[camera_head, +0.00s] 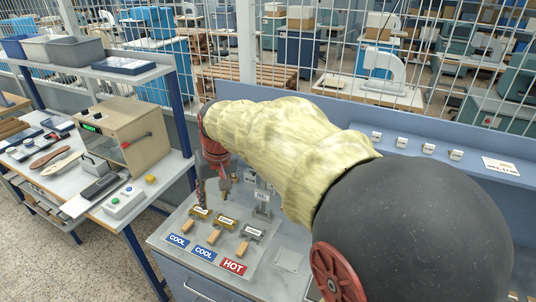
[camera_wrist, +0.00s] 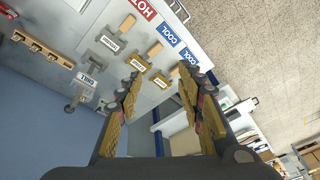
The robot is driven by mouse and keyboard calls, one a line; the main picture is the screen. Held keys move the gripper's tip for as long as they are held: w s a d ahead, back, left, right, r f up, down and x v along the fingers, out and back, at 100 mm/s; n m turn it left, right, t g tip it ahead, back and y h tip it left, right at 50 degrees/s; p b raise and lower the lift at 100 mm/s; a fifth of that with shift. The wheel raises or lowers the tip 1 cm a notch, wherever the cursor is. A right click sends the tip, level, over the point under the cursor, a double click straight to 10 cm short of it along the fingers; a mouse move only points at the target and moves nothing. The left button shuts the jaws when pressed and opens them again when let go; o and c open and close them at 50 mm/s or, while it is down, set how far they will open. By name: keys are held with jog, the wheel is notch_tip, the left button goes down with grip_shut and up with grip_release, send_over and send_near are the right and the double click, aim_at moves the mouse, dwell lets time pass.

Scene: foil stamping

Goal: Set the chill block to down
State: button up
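The chill block looks to be the small grey fixture (camera_head: 262,197) with a white label, standing behind the row of stamps in the head view. In the wrist view it is at left (camera_wrist: 86,85), its label seen upside down. Whether its block is up or down is too small to tell. My gripper (camera_head: 215,186) hangs above the back left of the bench, left of the fixture. In the wrist view my gripper (camera_wrist: 163,70) has its two fingers spread, with nothing held between them. The fixture is outside the fingers, to their left.
Three wooden-handled stamps, including a left brass one (camera_head: 199,212), lie in front of the fixture by COOL, COOL and HOT signs (camera_head: 233,267). A wooden rack (camera_wrist: 42,48) shows in the wrist view. Another table with a beige machine (camera_head: 108,137) stands left, across a gap.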

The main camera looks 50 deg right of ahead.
jog(key=w+d+r+m+g+p, duration=0.1)
jog(key=w+d+m+p, duration=0.2)
jog(key=d, duration=0.5)
jog(key=w+d+p, duration=0.2)
jog(key=d+p, duration=0.3)
jog(key=d, duration=0.4)
jog(key=d+f+m+y+p, duration=0.1)
jog(key=d+f+p, duration=0.2)
jog(key=d, duration=0.4)
jog(key=d+f+m+y+p, duration=0.1)
jog(key=d+f+m+p, duration=0.15)
jog(key=d, duration=0.35)
jog(key=shift+n, duration=0.45)
jog(key=shift+s+d+p+x, duration=0.1)
jog(key=shift+s+p+x, duration=0.1)
jog(key=shift+x, duration=0.9)
jog(key=shift+s+d+p+x, duration=0.1)
jog(key=shift+s+x, duration=0.05)
jog(key=shift+x, duration=0.95)
jog(key=shift+s+p+x, duration=0.15)
jog(key=shift+s+x, duration=0.05)
jog(key=shift+x, duration=0.9)
jog(key=shift+f, duration=0.15)
jog(key=shift+c, duration=1)
jog(key=shift+g+h, duration=0.3)
jog(key=c, duration=0.7)
grip_shut()
